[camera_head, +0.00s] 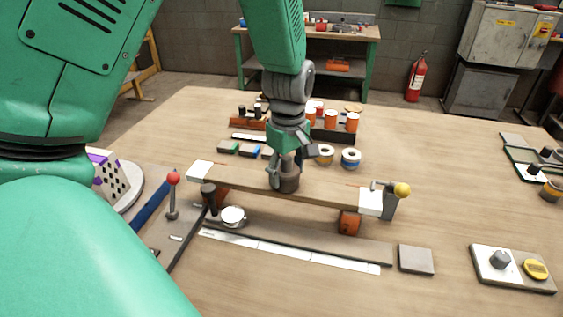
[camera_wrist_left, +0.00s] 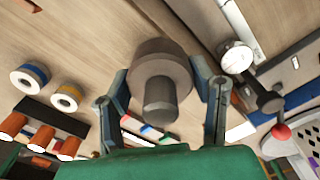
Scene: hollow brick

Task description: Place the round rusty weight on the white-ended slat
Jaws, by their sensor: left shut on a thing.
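My left gripper (camera_head: 286,160) is shut on the round rusty weight (camera_head: 287,182), a dark brownish cylinder with a narrower knob. In the left wrist view the weight (camera_wrist_left: 160,62) sits between the two fingers (camera_wrist_left: 162,95), knob toward the camera. The white-ended slat (camera_head: 325,190) spans two orange-brown supports, with a white patch at each end. The weight is upright over the slat's middle and hides part of it. I cannot tell whether its base touches the slat. My right gripper is not in view.
A red-knobbed lever (camera_head: 173,180) and a round dial (camera_head: 232,216) stand near the slat's left end. A yellow ball (camera_head: 402,190) is at its right end. The table's right middle is clear.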

